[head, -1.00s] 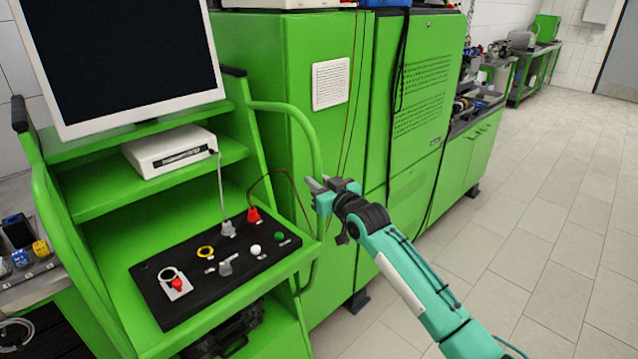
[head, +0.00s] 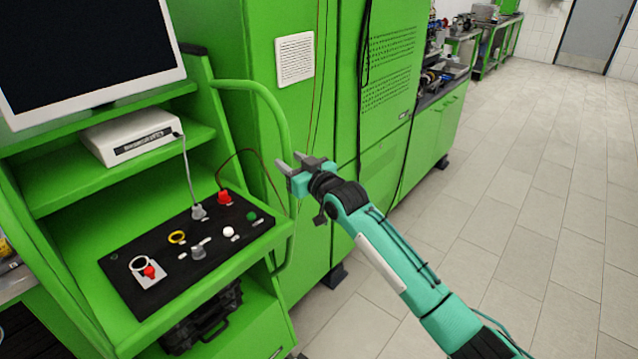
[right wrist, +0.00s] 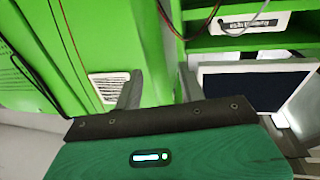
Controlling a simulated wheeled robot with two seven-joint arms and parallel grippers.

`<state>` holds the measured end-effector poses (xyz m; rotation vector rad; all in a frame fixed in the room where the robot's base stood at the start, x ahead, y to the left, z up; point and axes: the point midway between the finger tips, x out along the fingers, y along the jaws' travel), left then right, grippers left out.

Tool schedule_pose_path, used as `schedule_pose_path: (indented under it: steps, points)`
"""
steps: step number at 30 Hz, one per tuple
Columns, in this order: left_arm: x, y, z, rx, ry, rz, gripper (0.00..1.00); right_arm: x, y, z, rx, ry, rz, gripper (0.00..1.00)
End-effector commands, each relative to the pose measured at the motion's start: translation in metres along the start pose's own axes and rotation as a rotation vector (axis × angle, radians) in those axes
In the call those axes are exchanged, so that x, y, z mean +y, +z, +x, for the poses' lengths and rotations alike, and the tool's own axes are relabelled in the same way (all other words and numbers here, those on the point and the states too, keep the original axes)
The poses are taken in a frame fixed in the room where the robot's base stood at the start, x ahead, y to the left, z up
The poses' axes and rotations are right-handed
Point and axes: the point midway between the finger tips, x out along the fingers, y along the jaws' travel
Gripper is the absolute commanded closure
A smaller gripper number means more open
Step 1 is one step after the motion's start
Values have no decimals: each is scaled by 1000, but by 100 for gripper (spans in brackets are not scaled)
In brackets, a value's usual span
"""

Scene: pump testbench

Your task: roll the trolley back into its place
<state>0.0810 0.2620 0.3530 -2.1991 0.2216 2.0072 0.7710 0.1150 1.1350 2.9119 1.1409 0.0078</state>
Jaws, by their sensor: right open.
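The green trolley (head: 60,208) stands at the left in the head view. It carries a monitor (head: 85,50), a white box (head: 130,135) and a black control panel (head: 190,250). Its green tubular handle (head: 272,108) curves down its right side. My right gripper (head: 294,164) is open and empty, at the right of the handle's lower part. I cannot tell whether a finger touches the handle. The right wrist view shows the gripper body, the monitor (right wrist: 255,90) and the white box (right wrist: 245,22). My left gripper is out of view.
A tall green cabinet (head: 345,140) stands close behind and right of the trolley. A lower green bench (head: 430,130) continues beyond it. A black case (head: 203,322) sits on the trolley's lower shelf. The tiled floor (head: 530,210) on the right is clear.

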Motion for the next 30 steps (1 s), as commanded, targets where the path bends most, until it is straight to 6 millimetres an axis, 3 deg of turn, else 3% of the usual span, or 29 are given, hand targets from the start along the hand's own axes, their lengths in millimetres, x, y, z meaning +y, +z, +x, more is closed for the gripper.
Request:
schedule_pose_path:
  steps: [30]
  points:
    - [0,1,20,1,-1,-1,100,0,1,-88,0,0,0,60]
